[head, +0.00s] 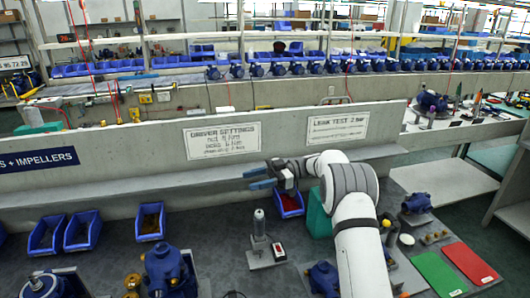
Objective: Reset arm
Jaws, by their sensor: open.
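My gripper (262,178) is in the head view, near the middle, at the end of my white and grey arm. Its two blue fingers point left and are apart, with nothing between them. It is raised above the workbench (215,235), in front of the low grey partition. A blue bin (291,211) with red contents is just below and to the right of the gripper. My arm hides part of the bench behind it.
Blue bins (82,232) stand along the partition. A grey cylindrical tool (259,224) stands upright beside a small red-and-white box (279,252). Blue pumps (166,268) stand at the front. Green (438,272) and red (470,262) mats lie right. The bench's middle-left is clear.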

